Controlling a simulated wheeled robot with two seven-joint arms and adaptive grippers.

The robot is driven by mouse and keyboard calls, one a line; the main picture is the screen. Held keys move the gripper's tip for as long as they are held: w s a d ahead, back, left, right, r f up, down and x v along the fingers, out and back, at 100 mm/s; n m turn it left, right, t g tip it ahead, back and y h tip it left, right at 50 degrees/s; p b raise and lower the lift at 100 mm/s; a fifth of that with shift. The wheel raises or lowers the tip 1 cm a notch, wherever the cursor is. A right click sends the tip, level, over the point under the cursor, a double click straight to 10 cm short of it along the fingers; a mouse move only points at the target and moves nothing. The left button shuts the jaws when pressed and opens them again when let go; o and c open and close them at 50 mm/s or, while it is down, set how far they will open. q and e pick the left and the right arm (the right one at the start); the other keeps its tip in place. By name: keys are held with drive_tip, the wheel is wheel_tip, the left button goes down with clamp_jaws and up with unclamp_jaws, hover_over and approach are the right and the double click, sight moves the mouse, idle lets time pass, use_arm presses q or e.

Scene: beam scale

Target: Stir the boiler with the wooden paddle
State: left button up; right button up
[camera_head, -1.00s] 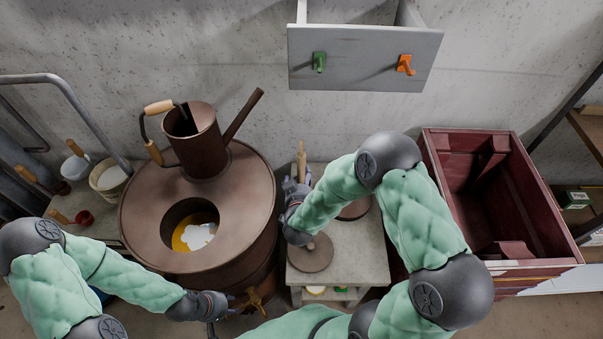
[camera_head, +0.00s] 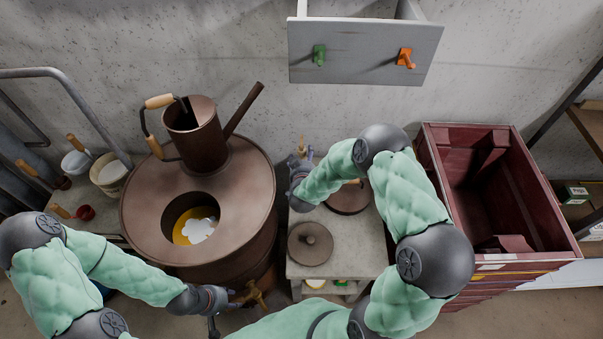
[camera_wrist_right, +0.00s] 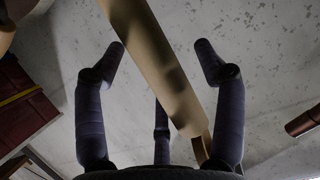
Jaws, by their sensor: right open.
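The boiler (camera_head: 250,190) is a large brown drum at the left, with a round opening showing yellow and white contents (camera_head: 200,229). The wooden paddle (camera_head: 301,143) shows only as a short light-wood tip at the back of the small table; the rest is hidden by my right gripper (camera_head: 300,163). In the right wrist view the paddle (camera_wrist_right: 155,65) runs slantwise between the spread fingers of the right gripper (camera_wrist_right: 160,65), which is open around it. My left gripper (camera_head: 222,299) is beside the brass tap (camera_head: 252,293) at the boiler's front; whether its fingers are closed is unclear.
A brown watering can (camera_head: 200,140) stands on the boiler top. Two round lids, a front one (camera_head: 310,244) and a back one (camera_head: 348,200), lie on the table (camera_head: 358,248). A dark red crate (camera_head: 435,150) stands right. A grey drawer (camera_head: 365,52) juts from the wall above.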

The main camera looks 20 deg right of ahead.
clamp_jaws()
